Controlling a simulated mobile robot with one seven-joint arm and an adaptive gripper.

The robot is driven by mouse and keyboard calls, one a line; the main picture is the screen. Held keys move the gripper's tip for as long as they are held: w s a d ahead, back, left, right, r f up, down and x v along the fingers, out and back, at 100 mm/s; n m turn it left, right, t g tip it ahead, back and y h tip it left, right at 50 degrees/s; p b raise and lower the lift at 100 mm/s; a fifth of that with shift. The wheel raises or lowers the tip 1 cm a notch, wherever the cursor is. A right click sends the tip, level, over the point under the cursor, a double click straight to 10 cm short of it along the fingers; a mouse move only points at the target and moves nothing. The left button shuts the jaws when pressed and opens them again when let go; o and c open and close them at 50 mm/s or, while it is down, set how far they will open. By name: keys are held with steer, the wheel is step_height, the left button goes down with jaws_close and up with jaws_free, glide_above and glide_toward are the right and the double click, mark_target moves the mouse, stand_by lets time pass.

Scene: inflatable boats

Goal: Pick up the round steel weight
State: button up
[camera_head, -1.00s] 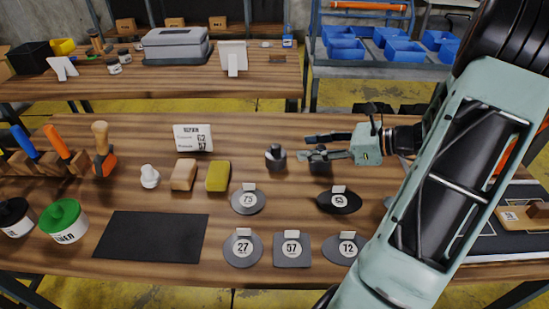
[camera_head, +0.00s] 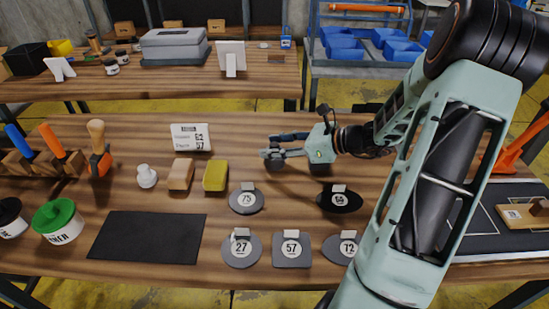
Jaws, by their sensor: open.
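Dark numbered patches (camera_head: 246,199) lie in front of the weight. A yellow block (camera_head: 216,176), a wooden block (camera_head: 181,174) and a white knobbed piece (camera_head: 147,176) stand to the left. A sign (camera_head: 190,138) stands behind them. The black mat (camera_head: 148,237) is bare.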

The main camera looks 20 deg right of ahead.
steer(key=shift+c, duration=0.4)
jaws_close()
steer(key=shift+r, duration=0.1)
